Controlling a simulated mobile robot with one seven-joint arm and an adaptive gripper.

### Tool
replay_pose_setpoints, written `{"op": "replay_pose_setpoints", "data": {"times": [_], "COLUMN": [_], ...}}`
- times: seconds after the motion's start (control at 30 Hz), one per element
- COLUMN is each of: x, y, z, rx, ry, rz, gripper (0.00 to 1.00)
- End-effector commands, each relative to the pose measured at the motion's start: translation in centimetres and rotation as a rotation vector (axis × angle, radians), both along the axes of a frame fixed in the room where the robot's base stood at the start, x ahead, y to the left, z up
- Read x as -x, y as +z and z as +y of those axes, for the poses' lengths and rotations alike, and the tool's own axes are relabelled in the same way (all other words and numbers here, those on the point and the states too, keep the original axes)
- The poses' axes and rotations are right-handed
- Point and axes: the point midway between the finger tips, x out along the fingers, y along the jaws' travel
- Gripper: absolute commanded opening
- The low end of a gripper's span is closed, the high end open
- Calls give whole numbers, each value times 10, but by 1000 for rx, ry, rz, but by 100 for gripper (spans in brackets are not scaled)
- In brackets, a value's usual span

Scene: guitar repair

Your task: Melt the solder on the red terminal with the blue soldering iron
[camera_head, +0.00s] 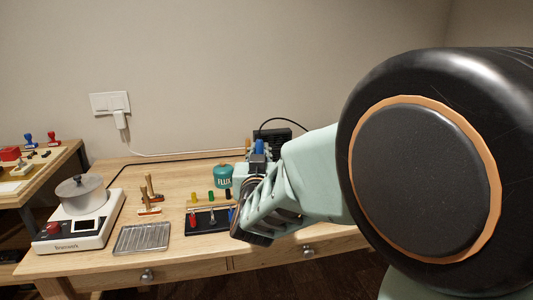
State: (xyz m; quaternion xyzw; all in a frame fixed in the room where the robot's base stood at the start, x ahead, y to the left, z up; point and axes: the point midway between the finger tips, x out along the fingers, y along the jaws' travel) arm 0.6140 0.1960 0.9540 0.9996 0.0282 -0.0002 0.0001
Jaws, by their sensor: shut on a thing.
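My gripper (258,163) reaches over the right part of the wooden bench, with its jaws shut on a blue handle (260,147), which looks like the blue soldering iron. The iron's tip is hidden behind my gripper and wrist. A black tray (208,228) lies left of my gripper, with a red piece (193,217) standing at its left, which may be the red terminal. A blue piece shows at the tray's right end, partly covered by my wrist. Solder cannot be made out at this size. Contact between iron and terminal cannot be seen.
Yellow (194,197), green (211,196) and black pieces stand behind the tray. A green flux tin (223,176) and a black box (280,139) with a cable stand farther back. A metal rack (142,238), wooden stand (149,211) and hot plate with pot (80,196) occupy the left.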

Motion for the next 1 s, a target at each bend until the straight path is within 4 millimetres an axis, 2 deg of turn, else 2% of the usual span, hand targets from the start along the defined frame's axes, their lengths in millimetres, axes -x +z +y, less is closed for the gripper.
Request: {"op": "replay_pose_setpoints", "data": {"times": [0.03, 0.6, 1.0], "x": [0, 0, 0], "y": [9, 54, 55], "z": [0, -1, -2], "rx": [-1, -2, -1], "ry": [0, -2, -2], "rz": [-1, -2, -2], "gripper": [0, 0, 0]}}
